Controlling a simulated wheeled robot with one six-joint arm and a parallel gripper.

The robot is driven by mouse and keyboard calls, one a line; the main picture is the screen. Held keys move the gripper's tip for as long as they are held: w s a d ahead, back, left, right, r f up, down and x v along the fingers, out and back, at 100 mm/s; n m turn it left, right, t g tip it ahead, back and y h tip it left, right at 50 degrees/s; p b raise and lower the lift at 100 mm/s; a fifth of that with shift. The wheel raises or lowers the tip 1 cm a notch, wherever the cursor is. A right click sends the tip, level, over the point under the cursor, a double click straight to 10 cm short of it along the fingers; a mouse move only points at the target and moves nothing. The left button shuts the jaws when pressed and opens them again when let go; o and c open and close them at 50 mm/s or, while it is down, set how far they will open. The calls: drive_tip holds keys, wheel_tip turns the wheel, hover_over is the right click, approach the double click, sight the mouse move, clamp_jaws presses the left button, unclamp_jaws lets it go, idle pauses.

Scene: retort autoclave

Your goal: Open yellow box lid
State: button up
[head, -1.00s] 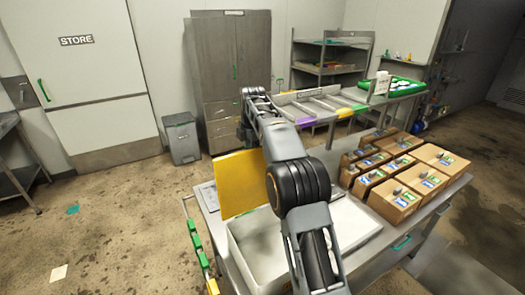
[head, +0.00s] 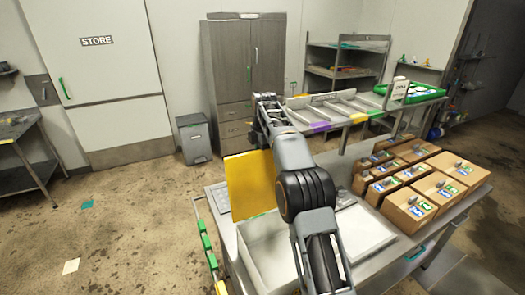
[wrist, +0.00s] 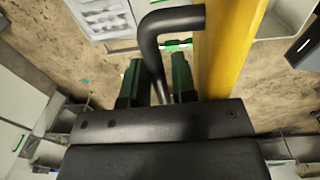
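The yellow lid (head: 250,186) stands up at the back left edge of the open white box (head: 270,250) on the steel table. Part of the box is hidden behind my arm. In the wrist view the lid shows edge-on as a yellow strip (wrist: 228,50), with a bent black handle (wrist: 178,20) on its left side. My gripper (wrist: 158,72) has its green fingers on both sides of the handle bar, close against it. In the head view my gripper is hidden.
Brown cartons (head: 435,185) fill the table's right side. A flat white panel (head: 358,232) lies right of the box. A steel rack (head: 330,108) with coloured tabs and a grey bin (head: 194,138) stand behind. The floor at left is mostly clear.

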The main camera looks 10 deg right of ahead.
drive_tip(key=shift+o, duration=1.3)
drive_tip(key=shift+r, duration=0.15)
drive_tip(key=shift+r, duration=0.1)
drive_tip(key=shift+r, duration=1.4)
drive_tip(key=s+r, duration=0.2)
drive_tip(key=s+r+b, duration=0.1)
drive_tip(key=s+r, duration=0.1)
drive_tip(key=r, duration=0.1)
drive_tip(key=shift+s+r, duration=0.1)
drive_tip(key=shift+s, duration=0.15)
drive_tip(key=s+r+b, duration=0.4)
drive_tip(key=s+r, duration=0.1)
drive_tip(key=s, duration=0.4)
drive_tip(key=shift+s+b, duration=0.3)
drive_tip(key=shift+a+f, duration=0.1)
drive_tip(key=shift+a, duration=0.05)
